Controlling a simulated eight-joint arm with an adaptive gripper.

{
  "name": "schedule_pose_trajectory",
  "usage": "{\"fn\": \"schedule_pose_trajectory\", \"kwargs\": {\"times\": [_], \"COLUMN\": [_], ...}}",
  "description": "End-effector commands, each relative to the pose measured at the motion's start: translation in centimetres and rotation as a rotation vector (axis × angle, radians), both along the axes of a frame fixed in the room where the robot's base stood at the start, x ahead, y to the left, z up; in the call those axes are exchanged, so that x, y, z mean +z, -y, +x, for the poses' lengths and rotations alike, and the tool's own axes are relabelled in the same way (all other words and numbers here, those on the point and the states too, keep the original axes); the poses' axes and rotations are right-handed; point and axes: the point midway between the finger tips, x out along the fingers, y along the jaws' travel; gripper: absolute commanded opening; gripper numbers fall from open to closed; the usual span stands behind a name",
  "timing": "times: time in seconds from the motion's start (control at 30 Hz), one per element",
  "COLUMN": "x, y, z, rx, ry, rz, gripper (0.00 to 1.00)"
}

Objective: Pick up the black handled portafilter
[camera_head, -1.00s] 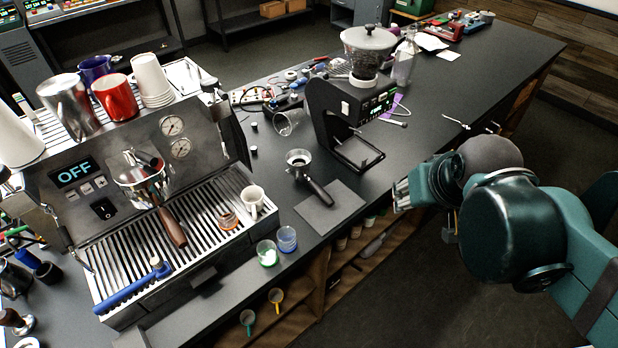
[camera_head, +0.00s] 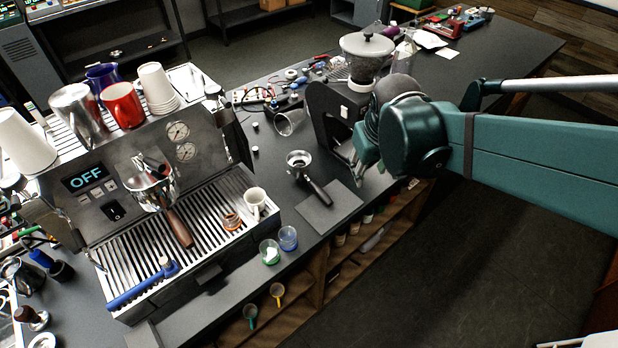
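The black handled portafilter (camera_head: 317,190) lies on the dark counter in the middle of the view. Its round metal basket points to the back left, and its handle reaches toward the front right over a flat grey mat (camera_head: 342,203). My gripper (camera_head: 364,158) is above the counter, to the right of the portafilter and apart from it in the picture, in front of the grinder. Its fingers are small and dark here, and I cannot tell whether they are open or shut. A second portafilter, with a brown handle (camera_head: 179,228), sits in the espresso machine.
The espresso machine (camera_head: 72,215), its display reading OFF, stands on the left. The grinder (camera_head: 322,112) stands behind my gripper, partly hidden by my arm. A white cup (camera_head: 255,203) is on the drip tray. A green glass (camera_head: 269,252) and a blue glass (camera_head: 288,239) stand near the front edge.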

Motion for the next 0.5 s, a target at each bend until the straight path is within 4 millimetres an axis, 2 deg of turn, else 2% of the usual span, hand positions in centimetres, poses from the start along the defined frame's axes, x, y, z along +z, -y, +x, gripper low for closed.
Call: {"fn": "schedule_pose_trajectory", "kwargs": {"times": [0.5], "x": [-2.4], "y": [-6.0], "z": [4.3], "rx": [0.121], "ry": [-0.095], "rz": [-0.078], "gripper": [0.36]}}
